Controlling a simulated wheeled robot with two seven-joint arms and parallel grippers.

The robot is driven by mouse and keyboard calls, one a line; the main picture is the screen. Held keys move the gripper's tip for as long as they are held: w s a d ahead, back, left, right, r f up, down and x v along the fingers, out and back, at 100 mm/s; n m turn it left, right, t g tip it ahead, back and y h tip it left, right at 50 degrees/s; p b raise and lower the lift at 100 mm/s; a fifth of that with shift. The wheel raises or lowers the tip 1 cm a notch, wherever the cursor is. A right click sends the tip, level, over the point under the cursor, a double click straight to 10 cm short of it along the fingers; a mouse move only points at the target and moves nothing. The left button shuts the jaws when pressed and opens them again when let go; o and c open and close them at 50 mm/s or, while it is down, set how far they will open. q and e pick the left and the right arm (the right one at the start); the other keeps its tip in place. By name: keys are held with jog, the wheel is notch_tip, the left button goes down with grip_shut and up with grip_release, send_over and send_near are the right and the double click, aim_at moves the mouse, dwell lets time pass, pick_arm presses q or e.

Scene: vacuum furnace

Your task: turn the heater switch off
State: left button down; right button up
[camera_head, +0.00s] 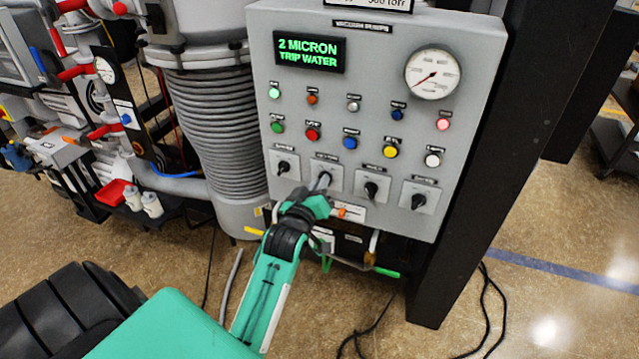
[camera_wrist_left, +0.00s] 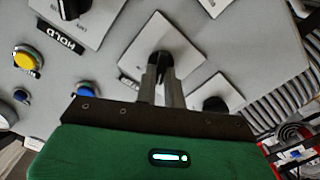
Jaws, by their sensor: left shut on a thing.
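The grey control panel (camera_head: 300,105) carries a row of rotary switches with black knobs on pale plates. My left gripper (camera_head: 324,183) is at the second switch from the left. It is shut on that switch's knob, whose pale plate (camera_head: 333,173) shows around the fingertips. In the left wrist view the fingers (camera_wrist_left: 161,68) close around the dark knob, with its white plate (camera_wrist_left: 165,38) behind. The knob is largely hidden, so its exact angle cannot be told. The label above this switch is too small or covered to read as heater. My right gripper is not in view.
Neighbouring switch knobs (camera_head: 284,167) and (camera_head: 371,190) stand close on both sides. Coloured buttons, including a blue one (camera_head: 351,143), sit above. A green display (camera_head: 310,50) reads "2 MICRON TRIP WATER". A dial gauge (camera_head: 432,74) is at upper right. Pipes with coloured handles (camera_head: 386,272) lie below.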

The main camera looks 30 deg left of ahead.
pick_arm(q)
jog(key=c, duration=1.5)
grip_release()
jog(key=b+v, duration=0.3)
jog(key=v, duration=1.1)
jog(key=shift+a, duration=0.1)
